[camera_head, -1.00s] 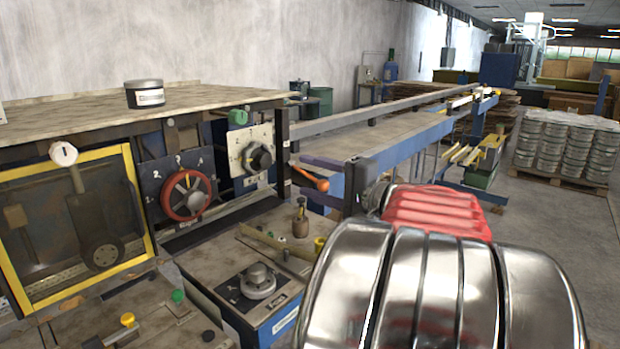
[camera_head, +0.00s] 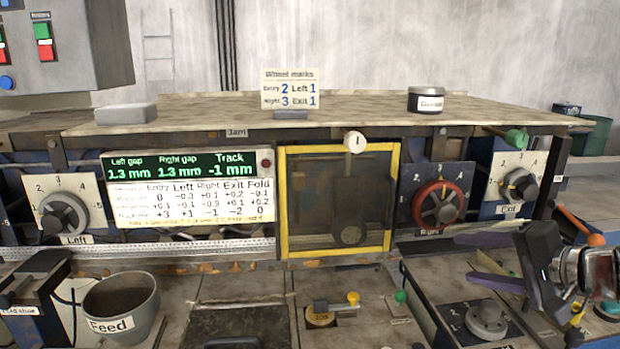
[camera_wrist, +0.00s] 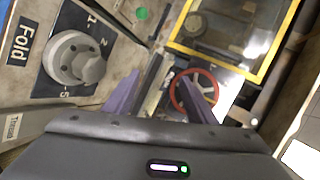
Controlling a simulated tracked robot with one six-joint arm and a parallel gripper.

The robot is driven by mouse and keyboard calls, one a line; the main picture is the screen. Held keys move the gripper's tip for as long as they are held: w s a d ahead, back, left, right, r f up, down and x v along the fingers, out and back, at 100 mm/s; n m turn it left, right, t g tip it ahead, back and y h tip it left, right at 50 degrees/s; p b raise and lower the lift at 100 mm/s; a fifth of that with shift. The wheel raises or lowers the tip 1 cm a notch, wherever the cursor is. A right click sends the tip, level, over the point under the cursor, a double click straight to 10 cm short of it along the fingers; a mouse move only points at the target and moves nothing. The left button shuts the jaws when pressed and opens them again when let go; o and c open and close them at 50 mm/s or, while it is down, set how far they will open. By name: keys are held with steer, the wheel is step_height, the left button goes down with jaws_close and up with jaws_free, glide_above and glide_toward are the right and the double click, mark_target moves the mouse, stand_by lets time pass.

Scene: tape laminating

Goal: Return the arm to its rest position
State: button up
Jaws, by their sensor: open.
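My gripper (camera_head: 462,258) is at the right of the head view. Its two purple fingers are spread apart and point left, with nothing between them. It hangs over the right part of the machine's lower deck, close to the fold dial (camera_head: 487,318). In the wrist view my gripper (camera_wrist: 160,76) also shows open and empty. There the fold dial (camera_wrist: 75,58) lies to the left of the fingers. The red right-hand wheel (camera_wrist: 193,93) shows behind the right finger. Most of my arm is outside the head view.
A yellow-framed window (camera_head: 285,205) is at the machine's middle. The red wheel (camera_head: 437,203) and exit dial (camera_head: 520,185) are near my gripper. An orange-knobbed lever (camera_head: 595,239) is beside my arm. A feed pot (camera_head: 122,306) stands front left. A dark tin (camera_head: 427,99) stands on top.

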steer(key=s+a+f+n+g, duration=0.2)
steer(key=s+a+f, duration=0.1)
steer(key=a, duration=0.2)
steer(key=s+a+f+n+g+h, duration=0.1)
steer(key=s+a+f+n+g, duration=0.1)
steer(key=a, duration=0.3)
steer(key=s+a+f+n+g+h, duration=0.1)
steer(key=s+a+f+n+g, duration=0.1)
steer(key=a, duration=0.4)
steer(key=shift+s+a+f+n, duration=0.1)
steer(key=shift+s+f+n, duration=0.7)
steer(key=shift+s+f, duration=0.3)
steer(key=s+a+f+n+h, duration=0.2)
steer(key=s+f+n, duration=0.2)
steer(key=s, duration=0.2)
steer(key=shift+a+f+h, duration=0.3)
steer(key=shift+h, duration=0.1)
